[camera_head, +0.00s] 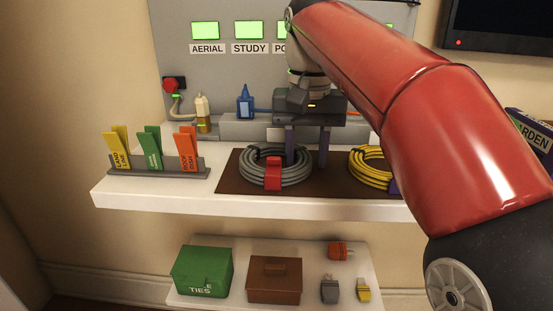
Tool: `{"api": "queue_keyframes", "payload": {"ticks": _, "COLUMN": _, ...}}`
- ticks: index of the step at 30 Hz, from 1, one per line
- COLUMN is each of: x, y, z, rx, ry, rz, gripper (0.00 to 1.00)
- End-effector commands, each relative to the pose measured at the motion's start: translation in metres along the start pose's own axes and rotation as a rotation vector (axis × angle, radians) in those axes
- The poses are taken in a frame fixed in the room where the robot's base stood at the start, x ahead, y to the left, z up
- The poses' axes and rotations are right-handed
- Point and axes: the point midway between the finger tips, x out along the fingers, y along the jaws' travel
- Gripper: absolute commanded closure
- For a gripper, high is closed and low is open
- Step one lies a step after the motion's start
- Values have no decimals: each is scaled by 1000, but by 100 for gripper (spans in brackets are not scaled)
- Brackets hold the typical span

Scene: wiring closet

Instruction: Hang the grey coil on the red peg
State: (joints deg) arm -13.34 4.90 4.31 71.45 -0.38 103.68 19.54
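The grey coil (250,177) lies flat on a brown mat on the white shelf, with a red band or tag (273,174) across its front. My gripper (307,160) points down at the coil's right side and is open, its two dark fingers apart. The left finger appears over or in the coil's middle, and the right finger is just outside its right edge. I cannot tell whether either finger touches the coil. I cannot make out a red peg; my red arm covers much of the right side and part of the back panel.
A yellow coil (366,172) lies right of the grey one, partly behind my arm. A rack (185,172) of coloured tags stands left. A lower shelf holds a green box (202,272) and brown box (274,283).

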Motion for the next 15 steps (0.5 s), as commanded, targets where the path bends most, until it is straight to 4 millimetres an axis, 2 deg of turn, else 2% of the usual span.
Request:
{"api": "queue_keyframes", "payload": {"ticks": 2, "x": 0, "y": 0, "z": 0, "rx": 0, "ry": 0, "rz": 0, "gripper": 62}}
{"api": "queue_keyframes", "payload": {"ticks": 11, "x": 0, "y": 0, "z": 0, "rx": 0, "ry": 0, "rz": 0, "gripper": 100}}
{"api": "queue_keyframes", "payload": {"ticks": 15, "x": 0, "y": 0, "z": 0, "rx": 0, "ry": 1, "rz": 0, "gripper": 100}}
